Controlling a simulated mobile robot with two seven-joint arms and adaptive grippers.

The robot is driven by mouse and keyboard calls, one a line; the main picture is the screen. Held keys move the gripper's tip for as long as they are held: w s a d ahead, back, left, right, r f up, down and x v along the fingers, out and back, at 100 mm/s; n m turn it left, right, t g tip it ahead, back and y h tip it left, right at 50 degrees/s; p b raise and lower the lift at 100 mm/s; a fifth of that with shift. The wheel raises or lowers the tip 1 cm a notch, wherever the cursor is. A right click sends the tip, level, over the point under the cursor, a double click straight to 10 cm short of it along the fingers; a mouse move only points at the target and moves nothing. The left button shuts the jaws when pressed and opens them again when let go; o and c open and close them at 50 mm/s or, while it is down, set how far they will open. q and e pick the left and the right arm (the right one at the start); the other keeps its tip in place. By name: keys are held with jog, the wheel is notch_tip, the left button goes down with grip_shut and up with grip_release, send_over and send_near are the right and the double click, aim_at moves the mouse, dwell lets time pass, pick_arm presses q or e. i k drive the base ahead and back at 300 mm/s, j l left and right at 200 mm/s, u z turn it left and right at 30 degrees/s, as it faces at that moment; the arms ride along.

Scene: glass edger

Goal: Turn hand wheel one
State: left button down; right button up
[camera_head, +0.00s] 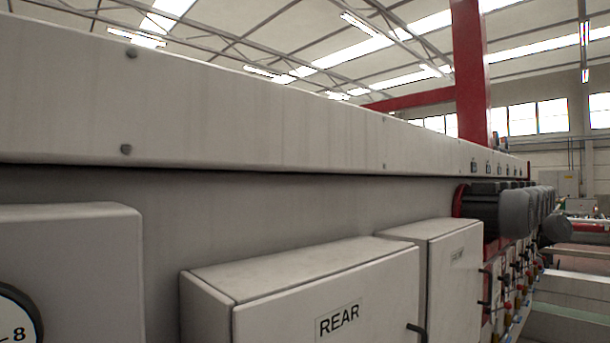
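No hand wheel can be made out with certainty in the head view. A dark round dial (18,318) with a white face and an "8" on it is cut off at the lower left corner. It sits on the front of a grey box (70,262), and I cannot tell if it belongs to a hand wheel. Neither of my grippers is in view.
The long grey machine body (250,120) fills the view close in front. A box marked "REAR" (310,290) and a narrower box (445,265) stick out from it. Several grey motors (515,212) stand out at the right. Floor shows at the far right.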

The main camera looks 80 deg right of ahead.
aim_at(506, 280)
jog(key=k+l+z, duration=0.15)
jog(key=z, duration=0.3)
jog(key=k+l+z, duration=0.1)
jog(key=z, duration=0.35)
jog(key=l+z, duration=0.3)
jog(key=z, duration=0.15)
jog(key=k+l+z, duration=0.1)
jog(key=l+z, duration=0.7)
jog(key=l, duration=0.25)
jog(key=l+z, duration=0.2)
jog(key=l, duration=0.35)
jog(key=i+l+z, duration=0.25)
jog(key=l, duration=0.25)
jog(key=i+l, duration=0.1)
jog(key=l, duration=0.35)
jog(key=i+l, duration=0.1)
jog(key=l, duration=0.35)
jog(key=i+l, duration=0.1)
jog(key=l, duration=0.3)
jog(key=i+l+z, duration=0.1)
jog(key=l, duration=0.35)
jog(key=i+l, duration=0.1)
jog(key=l, duration=0.35)
jog(key=i+l, duration=0.1)
jog(key=l, duration=0.3)
